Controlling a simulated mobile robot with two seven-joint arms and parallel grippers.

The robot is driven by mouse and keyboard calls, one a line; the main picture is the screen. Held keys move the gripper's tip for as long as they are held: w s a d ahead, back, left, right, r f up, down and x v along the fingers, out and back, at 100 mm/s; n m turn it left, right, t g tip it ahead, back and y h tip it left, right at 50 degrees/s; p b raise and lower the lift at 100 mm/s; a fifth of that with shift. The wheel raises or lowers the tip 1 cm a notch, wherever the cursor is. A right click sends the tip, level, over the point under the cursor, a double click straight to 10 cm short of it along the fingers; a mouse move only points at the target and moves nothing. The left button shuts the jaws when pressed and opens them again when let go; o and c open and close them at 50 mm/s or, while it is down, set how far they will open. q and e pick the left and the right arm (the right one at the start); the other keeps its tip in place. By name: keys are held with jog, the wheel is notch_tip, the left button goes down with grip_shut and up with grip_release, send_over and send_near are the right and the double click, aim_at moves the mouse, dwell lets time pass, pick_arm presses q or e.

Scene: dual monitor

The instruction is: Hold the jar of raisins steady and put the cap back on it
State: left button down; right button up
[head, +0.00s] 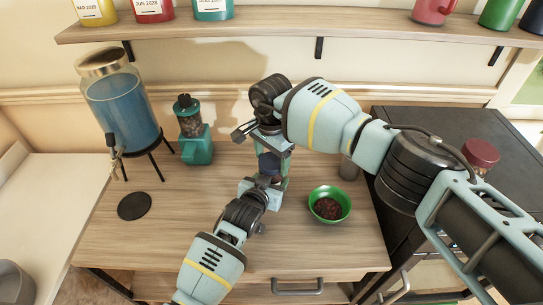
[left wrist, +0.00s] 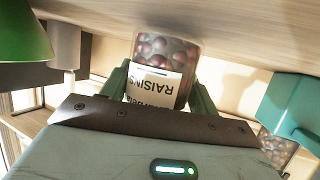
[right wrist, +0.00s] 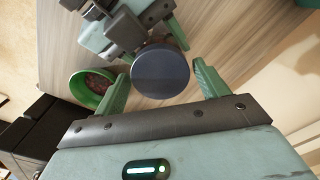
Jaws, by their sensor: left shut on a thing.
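The jar of raisins (left wrist: 158,88) shows in the left wrist view, its label upside down in the picture. My left gripper (head: 267,180) is shut on it, a finger on either side. The round dark blue cap (right wrist: 160,72) shows from above in the right wrist view, and as a dark blue shape in the head view (head: 268,163). My right gripper (right wrist: 160,75) points down over it and is open, a fingertip near each side of the cap. The jar's mouth is hidden, so I cannot tell whether the cap is seated on it.
A green bowl (head: 330,216) of dark bits stands right of the grippers, with a grey cylinder (head: 348,168) behind it. A teal grinder (head: 196,150) and blue drink dispenser (head: 122,105) stand left. A black disc (head: 134,206) lies near the left edge. A shelf (head: 270,27) hangs above.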

jog(key=c, duration=0.8)
jog(key=shift+m, duration=1.7)
jog(key=o, duration=1.1)
jog(key=shift+r, duration=0.1)
jog(key=shift+r, duration=2.2)
jog(key=shift+c, duration=0.3)
